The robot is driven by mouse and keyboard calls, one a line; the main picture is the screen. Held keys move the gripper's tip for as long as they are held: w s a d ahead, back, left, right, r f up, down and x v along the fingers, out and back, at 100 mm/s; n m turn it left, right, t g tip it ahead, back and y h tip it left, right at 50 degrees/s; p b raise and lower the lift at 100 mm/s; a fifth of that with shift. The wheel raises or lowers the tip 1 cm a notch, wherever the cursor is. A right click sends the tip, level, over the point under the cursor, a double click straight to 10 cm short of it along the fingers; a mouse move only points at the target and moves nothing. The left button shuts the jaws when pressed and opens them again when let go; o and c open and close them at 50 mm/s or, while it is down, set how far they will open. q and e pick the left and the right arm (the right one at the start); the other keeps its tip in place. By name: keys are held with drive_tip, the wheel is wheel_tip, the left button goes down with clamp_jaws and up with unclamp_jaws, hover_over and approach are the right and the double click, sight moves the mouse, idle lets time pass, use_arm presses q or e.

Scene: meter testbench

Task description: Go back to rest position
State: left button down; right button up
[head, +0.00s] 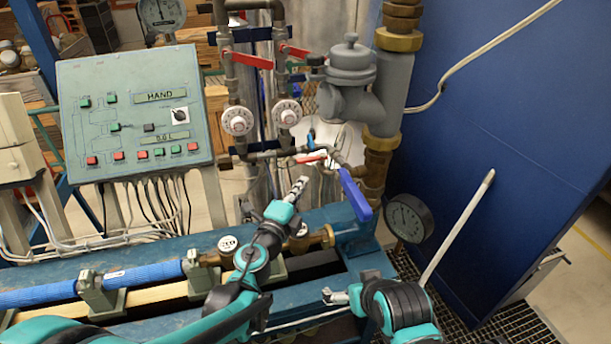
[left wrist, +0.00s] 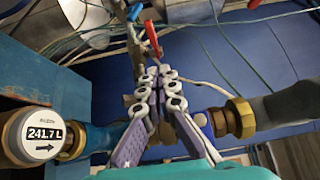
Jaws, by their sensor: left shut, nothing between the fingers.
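My left gripper (head: 297,188) is in front of the pipework, above the blue testbench (head: 150,250), with its fingers pointing up and right. Its fingers are together and empty, as the left wrist view (left wrist: 154,78) also shows. The blue valve handle (head: 355,195) is just to its right in the head view; I cannot tell the exact gap in depth. My right gripper (head: 335,297) is low, near the bench's right end, pointing left. It is small and partly hidden by its own arm, so its opening is unclear.
A green control panel (head: 135,113) stands at the left. Red-handled valves (head: 250,60) and dials hang above. A pressure gauge (head: 408,217) and a blue cabinet (head: 500,130) are at the right. A water meter (left wrist: 40,135) reading 241.7 L is close in the left wrist view.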

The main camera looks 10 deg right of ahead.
use_arm(q)
drive_tip(key=s+a+f+n+y+b, duration=0.1)
drive_tip(key=s+a+n+y, duration=0.45)
drive_tip(key=a, duration=0.75)
drive_tip(key=s+a+f+n+y, duration=0.15)
drive_tip(key=a+n+y, duration=0.45)
drive_tip(key=a+n, duration=0.65)
drive_tip(key=s+a+f+n+g+h+b, duration=0.1)
drive_tip(key=s+f+n+g, duration=0.5)
drive_tip(key=s, duration=1)
wheel_tip(320, 180, down, 4)
drive_tip(key=shift+s+a+g+h, duration=0.15)
drive_tip(key=shift+a+g+h, duration=0.3)
drive_tip(key=shift+g, duration=0.65)
use_arm(e)
drive_tip(key=shift+w+f, duration=0.2)
drive_tip(key=shift+f, duration=0.3)
drive_tip(key=shift+w+f, duration=0.2)
drive_tip(key=shift+f, duration=0.3)
drive_tip(key=shift+c, duration=0.3)
